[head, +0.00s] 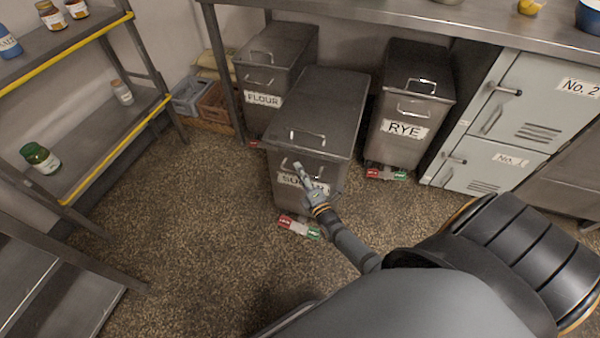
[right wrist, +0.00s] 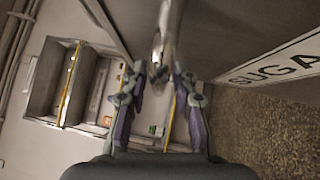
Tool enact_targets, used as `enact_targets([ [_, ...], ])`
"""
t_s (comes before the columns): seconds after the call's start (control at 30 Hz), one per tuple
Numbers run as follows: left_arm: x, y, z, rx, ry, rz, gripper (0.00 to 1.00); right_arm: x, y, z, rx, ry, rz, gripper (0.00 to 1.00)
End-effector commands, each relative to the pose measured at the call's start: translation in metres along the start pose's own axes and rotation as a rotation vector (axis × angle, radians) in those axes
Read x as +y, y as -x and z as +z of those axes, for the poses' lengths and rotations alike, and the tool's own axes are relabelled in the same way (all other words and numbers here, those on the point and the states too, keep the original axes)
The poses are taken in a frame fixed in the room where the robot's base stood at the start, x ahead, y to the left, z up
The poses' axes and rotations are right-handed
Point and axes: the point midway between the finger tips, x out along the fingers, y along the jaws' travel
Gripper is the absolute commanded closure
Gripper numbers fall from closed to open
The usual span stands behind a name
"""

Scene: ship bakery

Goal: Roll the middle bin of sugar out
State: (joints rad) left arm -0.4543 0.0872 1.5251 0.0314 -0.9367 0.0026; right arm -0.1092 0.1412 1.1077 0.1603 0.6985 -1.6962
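The grey metal sugar bin (head: 318,116) stands between the flour bin (head: 284,48) and the rye bin (head: 412,98) in the head view. It sits well forward of both, mostly out from under the counter. Its lid is down, and a red and green pedal (head: 299,227) shows at its foot. My right gripper (head: 302,172) is at the bin's front handle (head: 288,163), partly covering the label. In the right wrist view, my fingers (right wrist: 158,75) close in on both sides of the handle bar (right wrist: 168,35). My left gripper is out of view.
The speckled floor (head: 180,235) in front and to the left is clear. A shelf rack (head: 95,130) with jars stands at left. Crates (head: 215,105) lie beside the flour bin. Lockers (head: 530,110) stand right, under the counter (head: 400,22).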

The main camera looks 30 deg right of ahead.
Motion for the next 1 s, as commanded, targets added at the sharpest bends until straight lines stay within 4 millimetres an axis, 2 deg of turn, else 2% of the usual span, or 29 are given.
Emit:
enact_targets([
  [0.37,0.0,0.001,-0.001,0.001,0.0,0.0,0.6,0.0,0.004,-0.001,0.001,0.0,0.001,0.64],
  [0.47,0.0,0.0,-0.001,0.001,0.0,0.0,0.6,-0.001,0.021,0.0,0.001,0.0,-0.002,0.64],
  [0.8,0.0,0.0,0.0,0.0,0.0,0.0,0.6,0.0,0.099,0.0,0.001,0.0,-0.002,0.64],
  [1.0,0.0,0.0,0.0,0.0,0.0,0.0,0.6,0.0,0.119,0.0,0.0,0.0,0.0,0.64],
])
